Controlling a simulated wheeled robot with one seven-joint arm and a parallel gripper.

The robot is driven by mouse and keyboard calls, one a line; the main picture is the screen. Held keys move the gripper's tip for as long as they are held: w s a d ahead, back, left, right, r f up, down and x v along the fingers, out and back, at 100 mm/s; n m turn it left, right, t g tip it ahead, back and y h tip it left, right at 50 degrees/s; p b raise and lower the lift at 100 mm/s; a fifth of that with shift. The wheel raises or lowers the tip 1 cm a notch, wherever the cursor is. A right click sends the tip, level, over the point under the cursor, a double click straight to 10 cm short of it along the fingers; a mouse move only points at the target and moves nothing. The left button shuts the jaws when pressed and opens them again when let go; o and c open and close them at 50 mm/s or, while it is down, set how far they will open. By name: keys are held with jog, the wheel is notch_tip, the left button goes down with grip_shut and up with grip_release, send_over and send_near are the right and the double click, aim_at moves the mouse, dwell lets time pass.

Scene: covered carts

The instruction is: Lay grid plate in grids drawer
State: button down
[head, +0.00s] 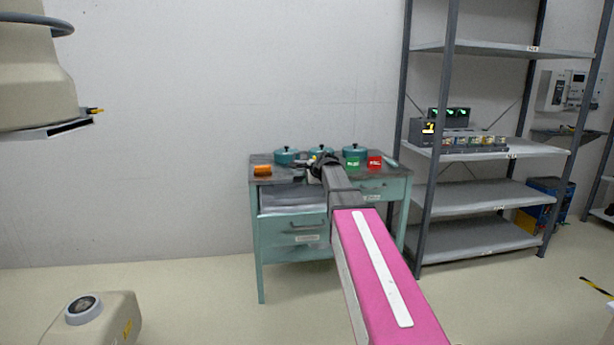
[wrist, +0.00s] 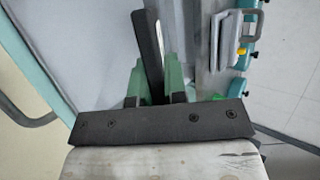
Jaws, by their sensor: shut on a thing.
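My gripper (wrist: 156,82) shows its green fingers in the wrist view, shut on a thin dark slab, which I take to be the grid plate (wrist: 147,42), seen nearly edge-on. In the head view my gripper (head: 318,165) is above the teal cart (head: 258,235), and the plate is too small there to make out clearly. A drawer (head: 292,200) at the cart's upper left looks open, with a pale grey inside. In the wrist view its teal edge (wrist: 42,65) and grey handle (wrist: 30,115) lie left of the fingers. I cannot read the drawer labels.
The cart top holds teal lidded pots (head: 286,155), an orange item (head: 262,170), a green container (head: 352,162) and a red one (head: 375,162). A white handled item (wrist: 228,40) lies right of the plate. A grey shelf rack (head: 480,195) stands at right.

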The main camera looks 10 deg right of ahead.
aim_at(304, 187)
jog(key=shift+w+f, duration=0.2)
jog(key=shift+f, duration=0.25)
jog(key=shift+w+f, duration=1.3)
jog(key=shift+w, duration=0.2)
jog(key=shift+w+f, duration=1.3)
jog(key=shift+w, duration=0.15)
jog(key=c, duration=1.1)
grip_release()
jog(key=v, duration=1)
jog(key=shift+s+d+r, duration=0.15)
jog(key=shift+s+r, duration=0.05)
jog(key=shift+s, duration=0.1)
